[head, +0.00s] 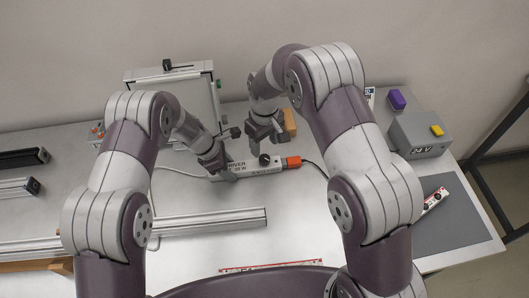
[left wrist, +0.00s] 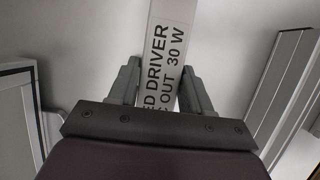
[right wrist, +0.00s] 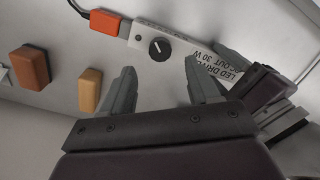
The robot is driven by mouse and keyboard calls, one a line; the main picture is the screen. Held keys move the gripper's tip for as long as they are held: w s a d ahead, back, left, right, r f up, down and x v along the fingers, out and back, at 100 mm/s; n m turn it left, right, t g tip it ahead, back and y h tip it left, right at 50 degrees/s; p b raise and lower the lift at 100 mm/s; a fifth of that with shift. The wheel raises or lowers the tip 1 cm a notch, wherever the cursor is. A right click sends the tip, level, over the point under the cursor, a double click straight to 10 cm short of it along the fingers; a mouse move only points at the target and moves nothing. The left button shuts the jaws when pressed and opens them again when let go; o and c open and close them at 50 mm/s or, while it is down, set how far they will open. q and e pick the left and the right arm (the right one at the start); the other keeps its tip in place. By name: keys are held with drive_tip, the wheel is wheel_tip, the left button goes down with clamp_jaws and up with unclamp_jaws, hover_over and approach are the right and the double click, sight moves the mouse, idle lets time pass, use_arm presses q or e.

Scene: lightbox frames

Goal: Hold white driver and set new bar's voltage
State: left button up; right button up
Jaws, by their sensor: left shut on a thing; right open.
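The white driver (head: 245,167) is a long flat white bar lying on the table, marked LED DRIVER and 30 W. It has a black dial and an orange end with a cable. My left gripper (head: 222,168) is shut on the driver's labelled part, also seen in the left wrist view (left wrist: 155,92). My right gripper (head: 266,138) is open and empty just behind the driver's dial end. The right wrist view shows the dial (right wrist: 158,47) and the orange end (right wrist: 104,23) beyond the open fingers (right wrist: 160,88).
A grey box (head: 418,135) with a yellow button and a 24 V display stands at the right. An orange-tan block (head: 290,121) and a purple block (head: 397,99) stand at the back. A metal bar (head: 210,221) lies in front. A dark grey mat (head: 450,215) holds a white bar.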

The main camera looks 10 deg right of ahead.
sight(264, 158)
wheel_tip(264, 158, up, 5)
drive_tip(key=shift+r, duration=0.2)
use_arm(q)
drive_tip(key=o, duration=1.3)
